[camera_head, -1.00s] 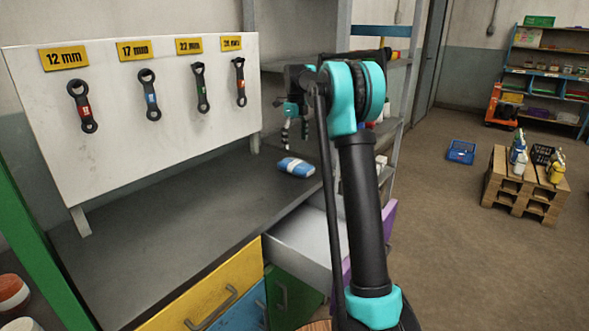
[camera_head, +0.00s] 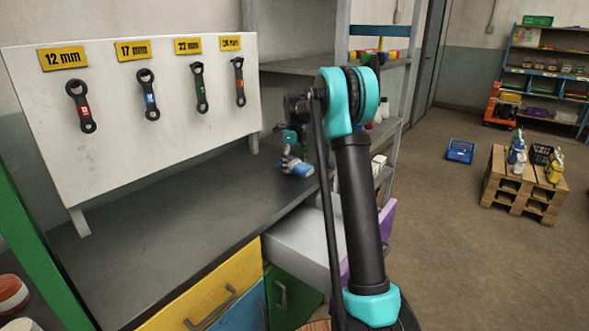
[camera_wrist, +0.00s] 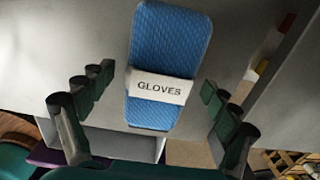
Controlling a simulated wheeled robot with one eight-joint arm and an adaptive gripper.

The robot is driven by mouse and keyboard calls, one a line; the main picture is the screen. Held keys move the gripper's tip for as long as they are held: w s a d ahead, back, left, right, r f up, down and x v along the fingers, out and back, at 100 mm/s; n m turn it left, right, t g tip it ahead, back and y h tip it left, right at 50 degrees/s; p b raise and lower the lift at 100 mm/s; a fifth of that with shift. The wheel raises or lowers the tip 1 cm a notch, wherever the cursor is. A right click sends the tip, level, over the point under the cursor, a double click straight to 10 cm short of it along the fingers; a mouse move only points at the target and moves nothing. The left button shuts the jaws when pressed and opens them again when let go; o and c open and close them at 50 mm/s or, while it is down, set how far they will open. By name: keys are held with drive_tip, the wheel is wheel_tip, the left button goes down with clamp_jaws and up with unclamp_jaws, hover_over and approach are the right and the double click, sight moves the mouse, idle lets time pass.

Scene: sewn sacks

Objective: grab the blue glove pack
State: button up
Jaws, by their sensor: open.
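The blue glove pack (camera_head: 303,169) lies on the grey workbench near its right end, partly hidden by my gripper in the head view. In the wrist view the glove pack (camera_wrist: 172,45) is a blue textured bundle with a white band reading "GLOVES". My gripper (camera_head: 291,163) is down at the pack. In the wrist view my gripper (camera_wrist: 160,92) is open, with one finger on each side of the pack and a gap on both sides. The fingers do not touch it.
A white board (camera_head: 120,115) with several hanging wrenches stands at the back of the workbench (camera_head: 160,225). An open drawer (camera_head: 303,243) juts out below the bench's right front. A grey shelf (camera_head: 300,65) rises behind my arm. The bench left of the pack is clear.

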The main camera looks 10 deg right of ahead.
drive_tip(key=c, duration=1.3)
drive_tip(key=shift+r, duration=0.1)
